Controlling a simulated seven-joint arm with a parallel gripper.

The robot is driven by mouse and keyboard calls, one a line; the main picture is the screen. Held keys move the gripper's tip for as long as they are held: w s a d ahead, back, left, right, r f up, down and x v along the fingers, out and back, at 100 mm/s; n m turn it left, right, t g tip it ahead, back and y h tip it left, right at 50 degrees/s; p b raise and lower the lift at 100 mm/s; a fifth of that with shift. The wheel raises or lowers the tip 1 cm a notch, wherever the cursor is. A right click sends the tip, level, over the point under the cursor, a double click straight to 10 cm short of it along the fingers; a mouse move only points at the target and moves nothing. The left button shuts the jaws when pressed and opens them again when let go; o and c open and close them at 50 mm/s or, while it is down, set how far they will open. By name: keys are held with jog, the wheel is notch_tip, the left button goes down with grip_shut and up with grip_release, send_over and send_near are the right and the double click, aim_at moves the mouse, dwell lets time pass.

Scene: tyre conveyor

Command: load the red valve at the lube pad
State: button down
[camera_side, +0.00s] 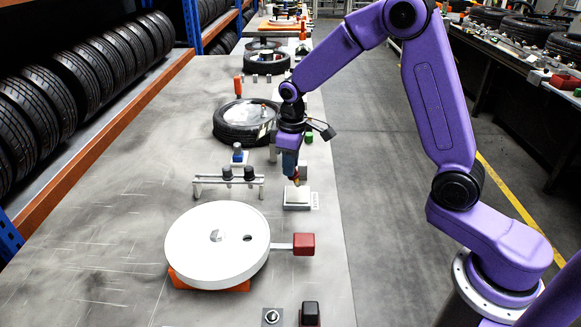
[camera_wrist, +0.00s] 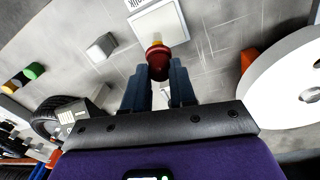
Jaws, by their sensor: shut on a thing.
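My gripper (camera_side: 290,165) is over the right part of the bench, with its fingers pointing down. In the wrist view its two blue fingers (camera_wrist: 160,85) are shut on the red valve (camera_wrist: 158,64). The valve has a round red body and a yellowish tip that points toward the pad. In the side view only a small orange-brown end (camera_side: 296,181) shows below the fingers. The lube pad (camera_side: 299,197), a pale square on a base with a printed label, lies just under the valve. Whether the tip touches the pad I cannot tell. The wrist view also shows the pad (camera_wrist: 168,32).
A white disc (camera_side: 200,235) on an orange base, with a red block (camera_side: 304,244) on its arm, stands in front. A rack (camera_side: 214,182) holding black pieces is left of the pad. A tyre (camera_side: 238,132) lies behind. The bench's left side is clear.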

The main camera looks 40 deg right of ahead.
jog(key=shift+r, duration=2.45)
